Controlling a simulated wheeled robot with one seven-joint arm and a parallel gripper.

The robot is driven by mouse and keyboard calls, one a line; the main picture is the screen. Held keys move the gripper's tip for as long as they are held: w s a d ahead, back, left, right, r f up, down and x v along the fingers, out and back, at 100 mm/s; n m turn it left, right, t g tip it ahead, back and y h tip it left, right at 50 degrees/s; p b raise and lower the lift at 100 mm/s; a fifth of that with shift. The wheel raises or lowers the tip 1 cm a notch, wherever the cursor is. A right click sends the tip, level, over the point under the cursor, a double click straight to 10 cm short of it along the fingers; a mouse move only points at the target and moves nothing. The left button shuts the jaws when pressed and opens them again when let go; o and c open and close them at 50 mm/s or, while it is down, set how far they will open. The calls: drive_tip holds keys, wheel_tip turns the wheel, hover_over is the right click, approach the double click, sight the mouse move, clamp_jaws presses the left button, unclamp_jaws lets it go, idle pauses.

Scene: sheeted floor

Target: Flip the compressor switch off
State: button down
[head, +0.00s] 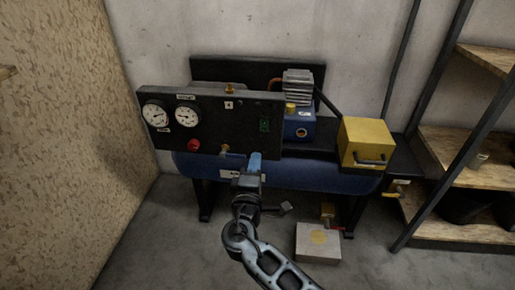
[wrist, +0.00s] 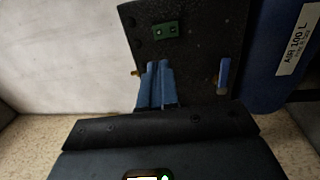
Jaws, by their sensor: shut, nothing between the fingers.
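The compressor's black panel (head: 215,131) stands upright in front of its blue tank (head: 300,174). A small green switch (head: 264,124) sits near the panel's right end. In the wrist view the green switch (wrist: 165,31) shows with two pale marks; I cannot tell its position. My gripper (head: 254,157), with blue fingers, is below the switch near the panel's lower edge. In the wrist view my gripper (wrist: 157,65) is shut and empty, its tips pointing towards the switch with a visible gap to it.
The panel carries two white gauges (head: 156,115), a red knob (head: 193,145) and a brass valve with a blue lever (wrist: 223,75). A yellow box (head: 366,143) stands on the right. A grey block (head: 318,243) lies on the floor. Shelves (head: 468,170) stand at the right.

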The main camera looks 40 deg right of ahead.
sight(263, 122)
drive_tip(key=x, duration=1.1)
drive_tip(key=shift+w+d+r+p, duration=0.15)
drive_tip(key=shift+d+p, duration=0.15)
drive_tip(key=shift+w+d, duration=0.4)
drive_tip(key=shift+d, duration=0.05)
drive_tip(key=shift+w+d+b, duration=0.1)
drive_tip(key=shift+d+b, duration=0.05)
drive_tip(key=shift+b, duration=0.25)
drive_tip(key=shift+r, duration=0.1)
